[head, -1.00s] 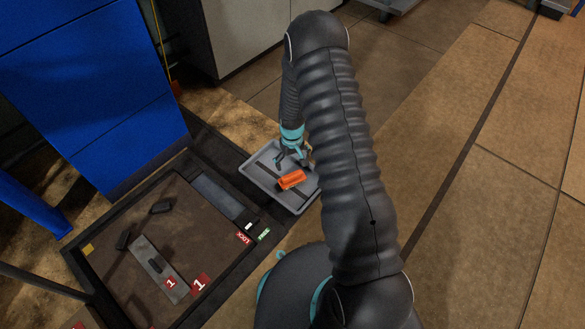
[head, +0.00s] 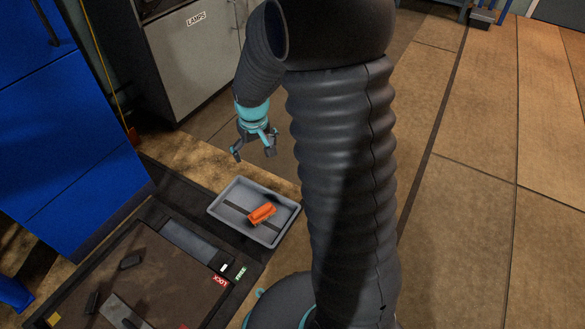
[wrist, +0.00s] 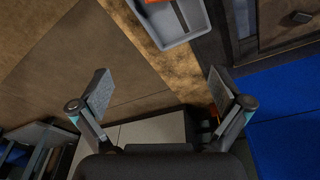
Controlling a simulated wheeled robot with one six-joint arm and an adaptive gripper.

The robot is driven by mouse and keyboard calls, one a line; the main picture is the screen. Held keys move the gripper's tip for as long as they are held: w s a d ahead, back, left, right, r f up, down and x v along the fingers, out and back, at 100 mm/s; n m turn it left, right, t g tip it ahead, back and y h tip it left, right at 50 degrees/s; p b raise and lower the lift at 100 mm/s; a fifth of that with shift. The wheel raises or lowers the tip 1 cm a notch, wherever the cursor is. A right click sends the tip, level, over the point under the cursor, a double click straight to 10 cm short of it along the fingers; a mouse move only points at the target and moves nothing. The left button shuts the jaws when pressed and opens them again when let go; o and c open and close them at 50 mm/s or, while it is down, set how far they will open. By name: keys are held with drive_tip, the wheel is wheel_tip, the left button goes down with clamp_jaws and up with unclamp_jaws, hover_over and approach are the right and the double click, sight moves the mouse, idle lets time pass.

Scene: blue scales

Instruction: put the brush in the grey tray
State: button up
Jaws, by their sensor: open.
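The orange brush (head: 262,213) lies inside the grey tray (head: 221,207), resting over a dark strip on the tray's floor. Part of the tray also shows at the top of the wrist view (wrist: 198,32), with an edge of the orange brush (wrist: 150,1) cut off by the frame. My gripper (head: 254,156) is above and behind the tray in the head view, apart from both tray and brush. In the wrist view my gripper (wrist: 160,90) has its fingers spread wide with nothing between them.
A dark-framed brown platform (head: 150,270) with a LOCK label lies left of the tray. A blue cabinet (head: 70,130) stands at the left, and a grey cabinet (head: 200,60) marked LAMPS stands behind. Open tiled floor (head: 470,210) lies to the right.

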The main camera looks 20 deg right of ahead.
drive_tip(key=s+r+m+t, duration=0.1)
drive_tip(key=s+r+t, duration=0.1)
drive_tip(key=s+r, duration=1.1)
drive_tip(key=s+r+t, duration=0.1)
drive_tip(key=s+r, duration=0.5)
drive_tip(key=s, duration=0.7)
drive_tip(key=shift+m+t, duration=0.3)
drive_tip(key=shift+m, duration=0.1)
drive_tip(key=shift+r, duration=0.1)
wheel_tip(320, 180, up, 5)
drive_tip(key=p, duration=0.5)
